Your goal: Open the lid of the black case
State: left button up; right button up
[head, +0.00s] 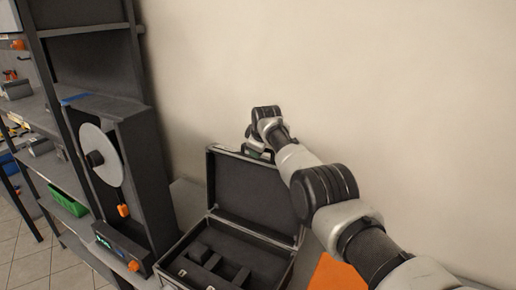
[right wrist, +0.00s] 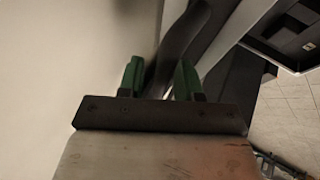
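The black case (head: 211,187) has silver edges and stands at the lower middle of the head view. Its lid (head: 255,188) is raised, roughly upright, and the compartments inside show. My right arm reaches in from the lower right, and my right gripper (head: 258,153) is at the lid's top edge, partly hidden by the wrist. In the right wrist view, its green fingers (right wrist: 160,80) stand apart. A dark curved piece shows between or just beyond them; I cannot tell if they touch it. Part of the case also shows there at upper right (right wrist: 285,35). My left gripper is not in view.
A dark shelf rack (head: 70,120) stands at left, with a spool holder (head: 135,165) and a green bin (head: 68,202) on it. An orange surface (head: 335,275) lies right of the case. The pale wall (head: 400,70) rises close behind.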

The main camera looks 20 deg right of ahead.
jog(key=shift+s+a+f, duration=0.1)
jog(key=shift+f, duration=0.2)
jog(key=shift+r, duration=0.35)
jog(key=shift+s+r, duration=0.4)
jog(key=shift+r, duration=0.2)
jog(key=b+v, duration=0.3)
jog(key=v, duration=0.6)
jog(key=shift+r, duration=0.1)
